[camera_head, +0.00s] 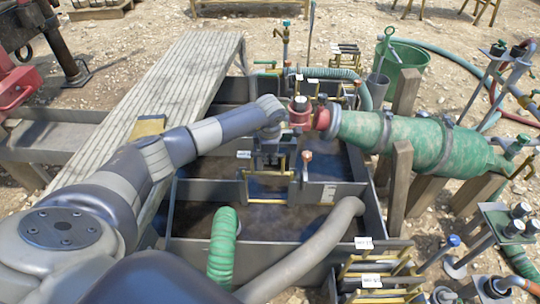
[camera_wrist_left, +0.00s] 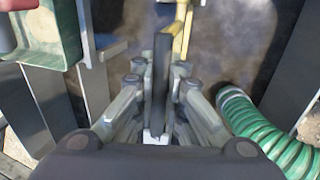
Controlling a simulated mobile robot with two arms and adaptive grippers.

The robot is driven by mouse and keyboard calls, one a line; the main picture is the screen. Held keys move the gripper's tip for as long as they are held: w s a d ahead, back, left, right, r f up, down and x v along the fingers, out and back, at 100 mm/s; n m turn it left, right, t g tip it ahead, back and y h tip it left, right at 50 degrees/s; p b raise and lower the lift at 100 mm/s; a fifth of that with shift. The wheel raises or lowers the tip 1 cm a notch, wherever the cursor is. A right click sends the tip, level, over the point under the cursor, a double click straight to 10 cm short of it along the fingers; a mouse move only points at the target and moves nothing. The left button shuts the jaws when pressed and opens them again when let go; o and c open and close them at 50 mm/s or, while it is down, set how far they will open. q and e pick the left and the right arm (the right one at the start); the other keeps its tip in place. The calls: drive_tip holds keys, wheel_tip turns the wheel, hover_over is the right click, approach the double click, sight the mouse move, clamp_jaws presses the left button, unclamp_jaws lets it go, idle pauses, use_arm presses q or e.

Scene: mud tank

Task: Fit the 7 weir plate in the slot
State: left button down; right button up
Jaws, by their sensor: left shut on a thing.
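My left gripper (camera_head: 270,160) hangs over the middle of the mud tank (camera_head: 205,192). In the left wrist view its fingers (camera_wrist_left: 158,95) are shut on a thin dark plate (camera_wrist_left: 161,75), seen nearly edge-on and upright, with a small white patch at its lower end. I cannot read a number on it. Below the gripper in the head view, a yellow-edged opening (camera_head: 268,173) stands in the tank's cross wall. The gripper partly hides it, and I cannot tell whether the plate touches it. My right gripper is not in view.
A green ribbed hose (camera_head: 223,245) and a grey pipe (camera_head: 310,248) enter the near compartment. A green cylinder (camera_head: 400,137) with a red end lies right of the gripper. Racks with yellow bars and white labels (camera_head: 371,280) stand front right. A plank walkway (camera_head: 170,85) runs along the left.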

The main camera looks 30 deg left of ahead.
use_arm(q)
drive_tip(key=shift+f, duration=0.15)
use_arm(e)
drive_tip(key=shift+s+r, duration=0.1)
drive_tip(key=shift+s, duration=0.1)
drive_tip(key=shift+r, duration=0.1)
use_arm(q)
drive_tip(key=shift+f, duration=0.1)
drive_tip(key=c, duration=1.6)
unclamp_jaws()
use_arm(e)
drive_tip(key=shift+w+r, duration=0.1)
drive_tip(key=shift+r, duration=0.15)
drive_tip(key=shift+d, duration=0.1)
use_arm(q)
drive_tip(key=v, duration=1.2)
